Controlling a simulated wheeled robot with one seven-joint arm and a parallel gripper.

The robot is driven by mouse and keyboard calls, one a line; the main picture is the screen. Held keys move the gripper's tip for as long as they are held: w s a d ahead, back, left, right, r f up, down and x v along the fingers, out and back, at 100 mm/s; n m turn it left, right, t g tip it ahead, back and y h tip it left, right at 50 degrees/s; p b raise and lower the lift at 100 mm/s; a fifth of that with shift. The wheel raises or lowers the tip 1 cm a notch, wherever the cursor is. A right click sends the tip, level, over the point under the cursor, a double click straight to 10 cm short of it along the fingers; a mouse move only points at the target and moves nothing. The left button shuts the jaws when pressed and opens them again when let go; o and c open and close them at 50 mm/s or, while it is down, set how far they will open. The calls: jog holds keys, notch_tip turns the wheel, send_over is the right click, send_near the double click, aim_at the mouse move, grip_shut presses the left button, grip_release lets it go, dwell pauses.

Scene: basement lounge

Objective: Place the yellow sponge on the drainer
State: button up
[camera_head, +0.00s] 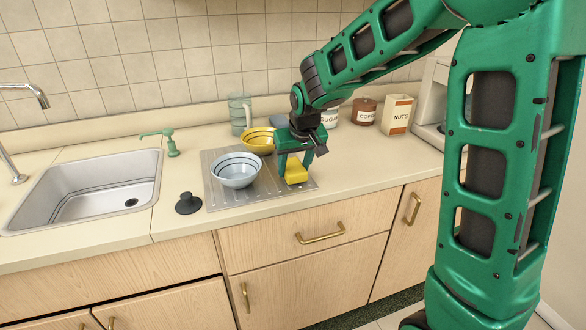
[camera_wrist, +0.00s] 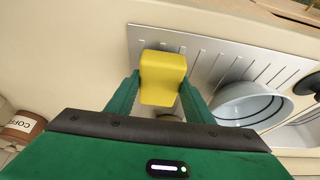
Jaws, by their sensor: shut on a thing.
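The yellow sponge (camera_head: 296,172) is between the fingers of my gripper (camera_head: 295,165), over the right end of the metal drainer (camera_head: 222,200). In the wrist view the sponge (camera_wrist: 163,75) sits between the two green fingertips of my gripper (camera_wrist: 160,95), which are shut on it. The ridged drainer (camera_wrist: 210,62) shows behind and to the right of the sponge there. I cannot tell whether the sponge's underside touches the drainer.
A glass jug (camera_head: 240,113) stands behind. The sink (camera_head: 85,190) and a black stopper (camera_head: 188,204) are left; canisters (camera_head: 364,112) and a NUTS box (camera_head: 397,114) are right.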

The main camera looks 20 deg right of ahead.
jog(key=shift+f, duration=0.25)
jog(key=shift+f, duration=0.1)
jog(key=o, duration=1.1)
jog(key=v, duration=1.2)
jog(key=s+d+f+m+g+h, duration=0.1)
jog(key=s+d+f+m+g, duration=0.15)
jog(key=s+d, duration=1.05)
jog(key=s+d+f+m+g, duration=0.1)
jog(key=s+f+m, duration=0.1)
jog(key=s, duration=0.8)
jog(key=s+d+f+m+g+y, duration=0.1)
jog(key=s+d+f+m, duration=0.1)
jog(key=s, duration=0.8)
jog(key=shift+s+f, duration=0.25)
jog(key=shift+f, duration=0.5)
